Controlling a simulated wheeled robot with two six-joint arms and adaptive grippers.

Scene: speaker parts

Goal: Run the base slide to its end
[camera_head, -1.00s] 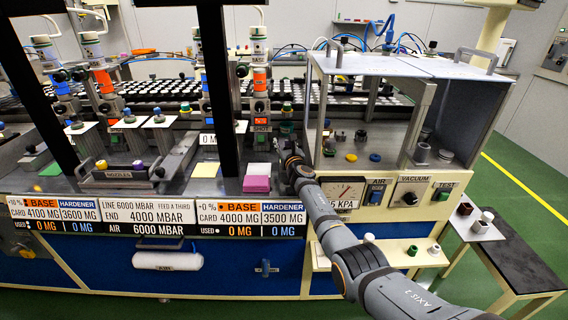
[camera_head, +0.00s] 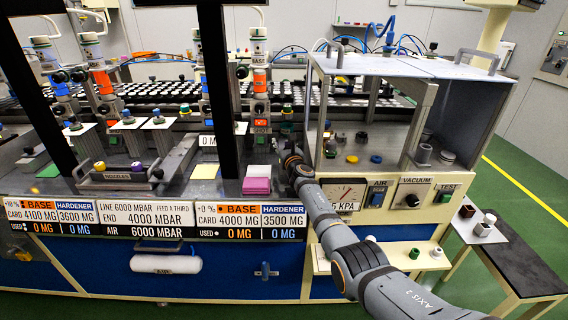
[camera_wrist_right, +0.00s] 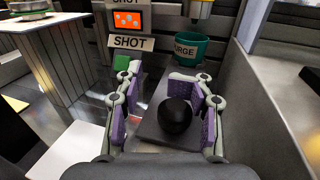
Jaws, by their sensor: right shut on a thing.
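My right gripper (camera_head: 291,163) reaches the bench just left of the glazed cabinet, below the orange-banded BASE column (camera_head: 260,62). In the right wrist view, the right gripper (camera_wrist_right: 165,100) has its purple-padded fingers around a black ball knob (camera_wrist_right: 175,117), shut on it. The knob stands on a dark grey flat block (camera_wrist_right: 150,133); I cannot tell for sure whether this is the base slide, or where its end is. The head view hides the knob behind the gripper. The BASE readouts (camera_head: 239,234) show 0 MG. My left gripper is not in view.
In the wrist view, a green PURGE cup (camera_wrist_right: 186,48) and a SHOT sign (camera_wrist_right: 130,43) stand beyond the fingers, and a grey wall (camera_wrist_right: 262,110) runs close along the right. Pink and yellow pads (camera_head: 257,180) lie left of the gripper in the head view.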

